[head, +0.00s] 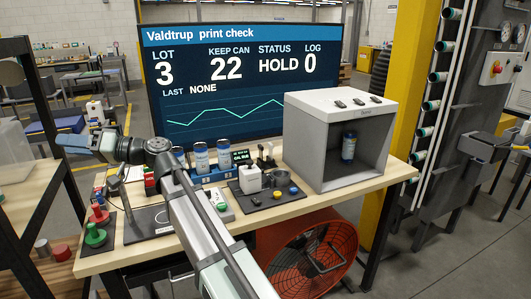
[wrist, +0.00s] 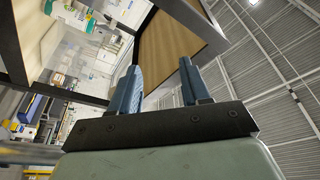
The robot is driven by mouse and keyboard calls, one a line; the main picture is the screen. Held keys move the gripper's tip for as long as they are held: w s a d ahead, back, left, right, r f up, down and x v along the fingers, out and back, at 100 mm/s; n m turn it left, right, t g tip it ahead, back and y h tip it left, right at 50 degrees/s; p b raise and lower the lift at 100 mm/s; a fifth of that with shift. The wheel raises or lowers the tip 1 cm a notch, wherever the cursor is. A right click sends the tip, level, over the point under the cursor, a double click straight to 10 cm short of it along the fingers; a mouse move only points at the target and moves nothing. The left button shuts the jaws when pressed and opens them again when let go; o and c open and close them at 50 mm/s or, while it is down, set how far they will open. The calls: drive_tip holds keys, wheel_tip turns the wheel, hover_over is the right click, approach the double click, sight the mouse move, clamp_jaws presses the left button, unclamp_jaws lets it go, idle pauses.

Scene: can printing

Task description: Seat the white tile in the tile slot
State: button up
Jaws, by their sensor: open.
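My gripper (head: 76,146) is at the left in the head view, raised beside the table and pointing left, away from the table's objects. In the wrist view my gripper (wrist: 160,68) has its two blue fingers apart with nothing between them. I cannot surely make out the white tile; a small pale patch (head: 164,230) on the dark board (head: 140,232) at the front left of the table may be it. I cannot make out the tile slot. My arm crosses in front of the table and hides part of its middle.
A grey open-fronted box (head: 338,104) holding a can (head: 348,147) stands at the right of the table (head: 372,183). Blue-labelled cans (head: 201,158), a white container (head: 250,179), a dark tray (head: 268,200) and a green-and-white device (head: 222,211) stand mid-table. A screen (head: 245,80) stands behind.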

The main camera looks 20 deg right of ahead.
drive_tip(key=w+d+r+m+t+h, duration=0.1)
drive_tip(key=w+d+r+m+t, duration=0.4)
drive_tip(key=w+r+m+t, duration=0.4)
drive_tip(key=w+d+f+m+t+h, duration=0.2)
drive_tip(key=w+d+f+m+h, duration=0.3)
drive_tip(key=d, duration=0.5)
drive_tip(key=w+d+f+m+t+h, duration=0.2)
drive_tip(key=w+d+f+m, duration=0.1)
drive_tip(key=w+d+m, duration=0.5)
drive_tip(key=w+d+f+m+h, duration=0.2)
drive_tip(key=d+f+m, duration=0.1)
drive_tip(key=d, duration=0.5)
drive_tip(key=w+d+f+m+t+h, duration=0.15)
drive_tip(key=d+f+m, duration=0.25)
drive_tip(key=d, duration=0.4)
drive_tip(key=w+d+f+m+h, duration=0.2)
drive_tip(key=d+f+m+h, duration=0.1)
drive_tip(key=d, duration=0.5)
drive_tip(key=m+h, duration=0.5)
drive_tip(key=m, duration=0.5)
approach(269, 143)
drive_tip(key=w+r, duration=0.4)
drive_tip(key=r, duration=0.4)
drive_tip(key=shift+g+h, duration=0.25)
drive_tip(key=shift+g, duration=0.1)
drive_tip(key=f, duration=0.8)
drive_tip(key=shift+s+d, duration=0.1)
drive_tip(key=shift+s, duration=0.1)
drive_tip(key=w, duration=0.7)
drive_tip(key=shift+w, duration=0.3)
